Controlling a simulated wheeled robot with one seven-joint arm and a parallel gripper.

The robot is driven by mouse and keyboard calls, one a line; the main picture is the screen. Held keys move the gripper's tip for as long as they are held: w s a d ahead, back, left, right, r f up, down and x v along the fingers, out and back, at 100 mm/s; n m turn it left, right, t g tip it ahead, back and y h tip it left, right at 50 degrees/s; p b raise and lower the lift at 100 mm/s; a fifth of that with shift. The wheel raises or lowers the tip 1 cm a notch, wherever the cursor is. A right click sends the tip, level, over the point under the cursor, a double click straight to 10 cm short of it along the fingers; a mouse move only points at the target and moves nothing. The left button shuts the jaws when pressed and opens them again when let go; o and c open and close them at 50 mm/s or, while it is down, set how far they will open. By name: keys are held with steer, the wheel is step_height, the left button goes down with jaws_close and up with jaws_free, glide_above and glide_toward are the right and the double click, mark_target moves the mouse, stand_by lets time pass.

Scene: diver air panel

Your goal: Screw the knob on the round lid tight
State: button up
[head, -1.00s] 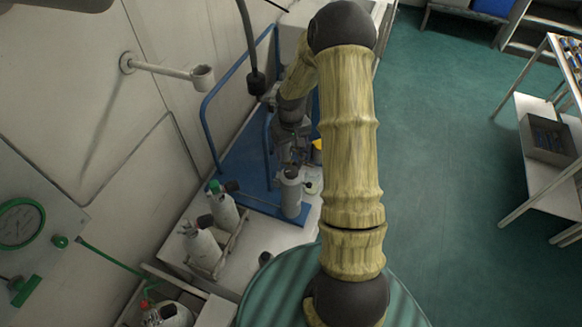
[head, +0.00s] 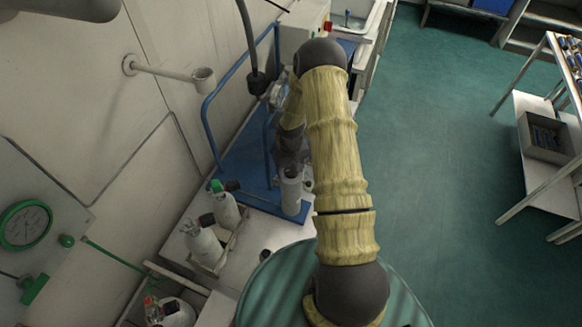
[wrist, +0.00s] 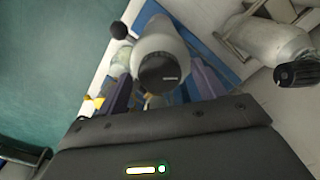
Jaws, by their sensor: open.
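A pale grey upright cylinder (head: 291,192) stands at the edge of the blue-framed trolley in the head view. In the wrist view the cylinder (wrist: 163,40) shows its rounded top with a black ridged knob (wrist: 159,72) facing the camera. My gripper (wrist: 162,94) is open, with its dark fingers partly visible either side of and below the knob. I cannot tell how far apart they are in depth, and no contact shows. In the head view my arm hides most of the gripper. Whether the knob is seated tight cannot be seen.
White bottles (head: 206,245) stand in a rack left of the cylinder; one with a black valve (wrist: 293,72) shows at right in the wrist view. A blue rail (head: 207,125) and a wall-mounted arm (head: 165,70) are close by. Open green floor (head: 430,150) lies right.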

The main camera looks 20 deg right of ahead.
steer(key=c, duration=1)
steer(key=shift+m+b, duration=0.3)
steer(key=shift+m, duration=0.1)
steer(key=m+b, duration=0.2)
steer(key=m, duration=0.1)
steer(key=shift+w, duration=0.1)
steer(key=shift+m+b, duration=0.8)
steer(key=shift+m, duration=1.2)
steer(key=shift+r, duration=0.1)
steer(key=o, duration=1)
